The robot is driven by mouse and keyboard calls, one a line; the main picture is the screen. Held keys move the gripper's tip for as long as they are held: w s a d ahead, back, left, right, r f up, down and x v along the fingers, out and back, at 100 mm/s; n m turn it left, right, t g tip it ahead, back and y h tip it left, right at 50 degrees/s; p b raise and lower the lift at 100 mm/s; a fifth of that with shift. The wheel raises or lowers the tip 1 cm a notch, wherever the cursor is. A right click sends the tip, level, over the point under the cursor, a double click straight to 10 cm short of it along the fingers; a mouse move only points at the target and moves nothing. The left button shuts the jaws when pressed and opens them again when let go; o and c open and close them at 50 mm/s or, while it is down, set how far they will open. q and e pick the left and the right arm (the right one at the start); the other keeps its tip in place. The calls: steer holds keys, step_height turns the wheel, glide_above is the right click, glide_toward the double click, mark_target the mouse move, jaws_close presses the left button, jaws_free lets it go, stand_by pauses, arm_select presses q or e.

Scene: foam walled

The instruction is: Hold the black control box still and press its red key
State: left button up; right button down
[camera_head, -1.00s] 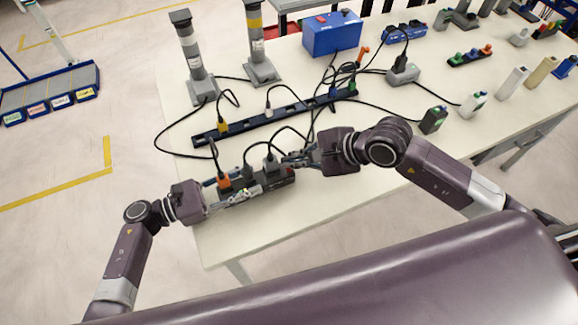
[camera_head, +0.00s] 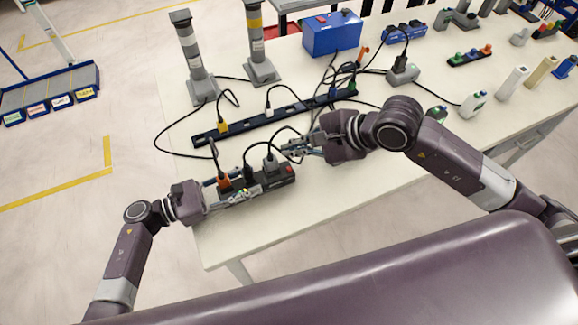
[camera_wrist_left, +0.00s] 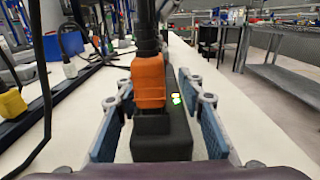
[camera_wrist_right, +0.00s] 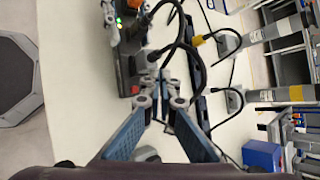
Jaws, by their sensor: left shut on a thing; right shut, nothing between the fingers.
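The black control box (camera_head: 276,182) lies on the near left part of the table, with an orange plug (camera_head: 224,181), a black plug and a grey plug (camera_head: 271,163) on top. Its red key (camera_head: 289,169) shows at the right end. My left gripper (camera_head: 238,191) is shut on the box's left part. In the left wrist view the blue finger pads flank the box (camera_wrist_left: 165,145), beside a lit green light (camera_wrist_left: 176,99). My right gripper (camera_head: 288,150) is shut and empty, its tips just behind the key end and near the grey plug. Contact there cannot be told.
A long dark socket strip (camera_head: 240,127) with plugs and cables lies behind the box. Two grey posts (camera_head: 195,60), a blue case (camera_head: 332,34) and a grey adapter (camera_head: 402,75) stand farther back. The table front is clear.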

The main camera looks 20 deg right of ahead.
arm_select(q)
steer(key=o, duration=1.4)
steer(key=shift+a, duration=0.1)
